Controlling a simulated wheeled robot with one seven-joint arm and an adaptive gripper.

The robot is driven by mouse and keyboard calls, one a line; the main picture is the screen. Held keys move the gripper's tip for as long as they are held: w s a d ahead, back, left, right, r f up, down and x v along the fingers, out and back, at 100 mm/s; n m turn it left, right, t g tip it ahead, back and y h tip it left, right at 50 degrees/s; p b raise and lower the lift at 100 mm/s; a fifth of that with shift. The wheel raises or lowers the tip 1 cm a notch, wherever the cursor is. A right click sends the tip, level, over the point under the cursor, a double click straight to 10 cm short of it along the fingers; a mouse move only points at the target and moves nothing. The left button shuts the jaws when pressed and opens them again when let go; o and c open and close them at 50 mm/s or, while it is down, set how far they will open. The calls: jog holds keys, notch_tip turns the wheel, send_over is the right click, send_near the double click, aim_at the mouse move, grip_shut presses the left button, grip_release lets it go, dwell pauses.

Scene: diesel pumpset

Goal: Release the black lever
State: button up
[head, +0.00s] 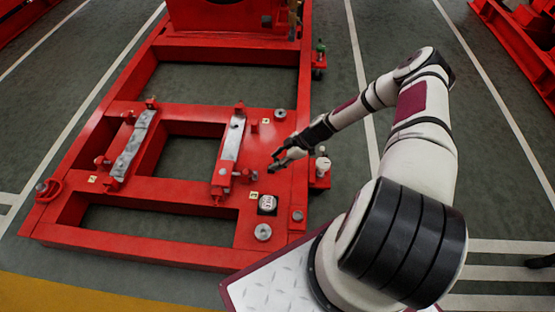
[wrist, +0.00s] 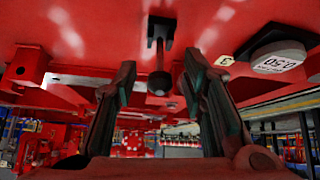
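The black lever (wrist: 160,62) shows in the wrist view as a short dark stem with a round knob, coming from a dark bracket on the red frame. Its knob lies between the two fingers of my gripper (wrist: 159,78), with a visible gap on each side. The fingers are spread apart and hold nothing. In the head view my gripper (head: 277,160) is low over the right part of the red frame (head: 180,190). I cannot clearly make out the lever there; the gripper may hide it.
A round gauge marked 0.50 (wrist: 278,62) sits beside the lever in the wrist view and also shows in the head view (head: 267,203). A white knob (head: 323,163) stands right of my gripper. Two metal-topped bars (head: 132,145) cross the frame.

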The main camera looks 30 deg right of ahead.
jog(key=v, duration=1.2)
